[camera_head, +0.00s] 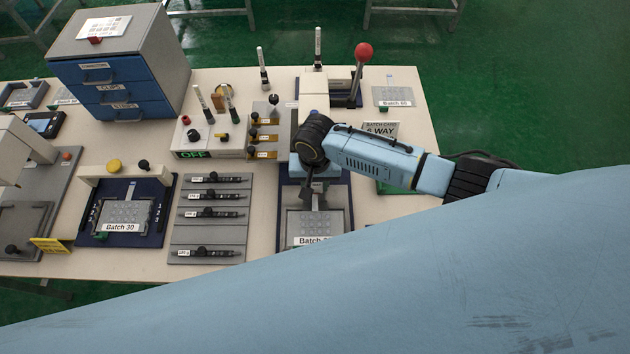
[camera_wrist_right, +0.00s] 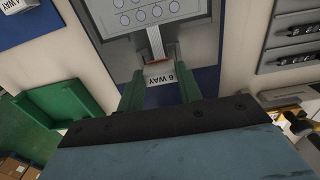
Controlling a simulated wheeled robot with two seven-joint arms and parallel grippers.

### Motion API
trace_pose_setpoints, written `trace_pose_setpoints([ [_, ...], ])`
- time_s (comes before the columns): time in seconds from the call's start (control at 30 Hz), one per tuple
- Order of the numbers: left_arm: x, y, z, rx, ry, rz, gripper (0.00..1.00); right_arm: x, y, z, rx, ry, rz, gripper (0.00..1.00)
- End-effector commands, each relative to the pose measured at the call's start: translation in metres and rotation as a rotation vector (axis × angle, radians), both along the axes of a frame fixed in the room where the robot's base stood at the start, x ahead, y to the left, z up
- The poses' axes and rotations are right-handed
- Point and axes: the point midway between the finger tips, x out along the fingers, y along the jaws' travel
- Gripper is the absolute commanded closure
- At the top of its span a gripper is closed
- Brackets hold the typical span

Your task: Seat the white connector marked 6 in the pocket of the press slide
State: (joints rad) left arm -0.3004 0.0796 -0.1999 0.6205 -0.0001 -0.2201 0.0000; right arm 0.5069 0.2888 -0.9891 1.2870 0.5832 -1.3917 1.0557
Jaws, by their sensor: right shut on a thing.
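My right gripper (camera_head: 316,196) points down over the near end of the press station. In the right wrist view its green fingers (camera_wrist_right: 159,92) are shut on the white connector (camera_wrist_right: 160,76) marked 6 WAY. The keypad film (camera_head: 312,224) lies on its grey plate just nearer to me. Its pale tail (camera_wrist_right: 156,42) runs to the connector, and a small red-orange strip shows at the tail's end. In the head view the gripper hides the connector. The press (camera_head: 340,86) with the red-knobbed lever stands beyond. I cannot make out the slide's pocket. My left gripper is not in view.
A rack of dark tools (camera_head: 210,215) lies left of the press station. A green tray (camera_head: 392,188) is close on the right, partly behind my arm. Further left are a second film fixture (camera_head: 122,230) and a blue drawer cabinet (camera_head: 110,75).

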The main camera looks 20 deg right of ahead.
Motion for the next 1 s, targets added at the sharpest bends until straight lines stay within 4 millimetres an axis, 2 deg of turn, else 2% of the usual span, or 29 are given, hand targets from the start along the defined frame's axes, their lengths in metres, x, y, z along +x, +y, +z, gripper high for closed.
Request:
trace_pose_setpoints([
  [0.3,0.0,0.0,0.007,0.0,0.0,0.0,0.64,0.0,0.0,0.0,0.0,0.0,-0.001,0.86],
  [1.0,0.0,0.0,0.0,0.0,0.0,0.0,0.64,0.0,0.001,-0.01,0.001,0.0,0.001,0.86],
])
